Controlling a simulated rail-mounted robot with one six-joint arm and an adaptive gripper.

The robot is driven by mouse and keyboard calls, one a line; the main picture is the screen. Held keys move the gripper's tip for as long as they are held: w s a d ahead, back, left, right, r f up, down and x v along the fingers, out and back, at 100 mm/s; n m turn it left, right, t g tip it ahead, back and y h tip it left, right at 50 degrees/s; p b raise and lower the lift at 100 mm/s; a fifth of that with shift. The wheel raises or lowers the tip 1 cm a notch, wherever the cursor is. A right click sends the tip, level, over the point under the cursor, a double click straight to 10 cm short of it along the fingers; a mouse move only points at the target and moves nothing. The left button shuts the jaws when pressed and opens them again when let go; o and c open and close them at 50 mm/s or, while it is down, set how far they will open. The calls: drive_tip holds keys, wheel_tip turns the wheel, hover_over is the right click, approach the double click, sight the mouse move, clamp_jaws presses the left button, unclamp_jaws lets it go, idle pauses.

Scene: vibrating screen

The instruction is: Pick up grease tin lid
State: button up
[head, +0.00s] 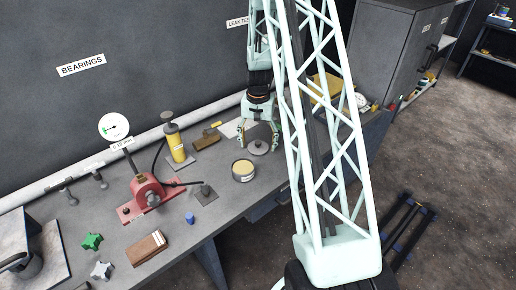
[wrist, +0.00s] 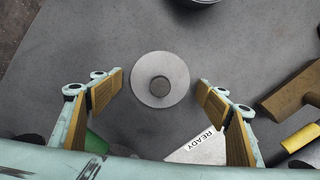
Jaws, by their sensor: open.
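The grease tin lid is a round grey disc with a small darker knob in its middle, lying flat on the bench (head: 256,150). In the wrist view the lid (wrist: 147,86) sits centred between my fingers. My gripper (head: 258,141) points down over the lid with its fingers spread; in the wrist view its tan pads (wrist: 160,82) stand apart on either side, with a gap to the lid. The grease tin (head: 243,172), open and filled with yellowish grease, stands just in front of the lid.
A white READY card (wrist: 205,147) and a wooden-headed tool (wrist: 290,92) lie near my gripper. The wall is behind; bare bench surrounds the lid.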

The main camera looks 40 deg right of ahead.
sight(258, 142)
idle(0.4)
drive_tip(key=c, duration=0.8)
drive_tip(key=shift+c, duration=0.2)
drive_tip(key=shift+r, duration=0.2)
drive_tip(key=shift+r, duration=4.85)
